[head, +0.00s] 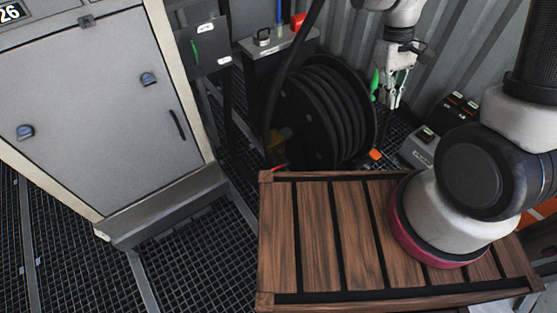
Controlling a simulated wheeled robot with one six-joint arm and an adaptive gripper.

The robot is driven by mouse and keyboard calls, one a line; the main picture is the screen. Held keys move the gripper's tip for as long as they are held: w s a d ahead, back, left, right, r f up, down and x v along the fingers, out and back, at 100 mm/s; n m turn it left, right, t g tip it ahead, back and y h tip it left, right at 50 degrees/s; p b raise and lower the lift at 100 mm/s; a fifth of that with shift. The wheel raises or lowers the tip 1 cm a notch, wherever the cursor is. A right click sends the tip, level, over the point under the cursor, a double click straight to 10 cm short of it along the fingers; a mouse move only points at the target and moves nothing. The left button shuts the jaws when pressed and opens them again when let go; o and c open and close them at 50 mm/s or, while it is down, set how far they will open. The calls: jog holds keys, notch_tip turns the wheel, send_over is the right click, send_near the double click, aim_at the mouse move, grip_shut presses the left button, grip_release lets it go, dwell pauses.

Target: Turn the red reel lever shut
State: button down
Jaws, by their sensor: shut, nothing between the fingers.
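A black hose reel (322,112) stands against the corrugated wall, wound with thick black hose. A small red piece, which looks like the reel lever (280,168), shows low at the reel's left, below a dull brass fitting (281,141). It is partly hidden behind the wooden deck edge, and its exact angle is too small to tell. My gripper (393,103) hangs pointing down at the reel's right side, shut and empty. It is well apart from the red piece, with the reel between them. A green part (374,84) shows just left of my gripper.
A grey cabinet (95,110) with blue latches fills the left. A grey shelf box (279,42) with a red item (298,21) stands behind the reel. A small orange part (375,154) and grey boxes (418,148) lie right of it. Grating floor (190,262) is clear at lower left.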

jog(key=w+a+f+n, duration=0.1)
jog(key=a+f, duration=0.2)
jog(key=f, duration=0.7)
jog(key=w+a+f+n, duration=0.1)
jog(key=w+a+f, duration=0.1)
jog(key=f, duration=0.8)
jog(key=t+y, duration=0.7)
jog(key=y, duration=0.1)
send_over(280, 167)
jog(key=s+d, duration=0.3)
jog(key=d, duration=0.1)
notch_tip(280, 167, down, 20)
jog(key=r, duration=0.1)
jog(key=x, duration=1)
jog(key=shift+d+f, duration=0.2)
jog(key=shift+d, duration=0.1)
jog(key=shift+s+a+f, duration=0.45)
jog(key=shift+a+f, duration=0.25)
jog(key=shift+f, duration=0.2)
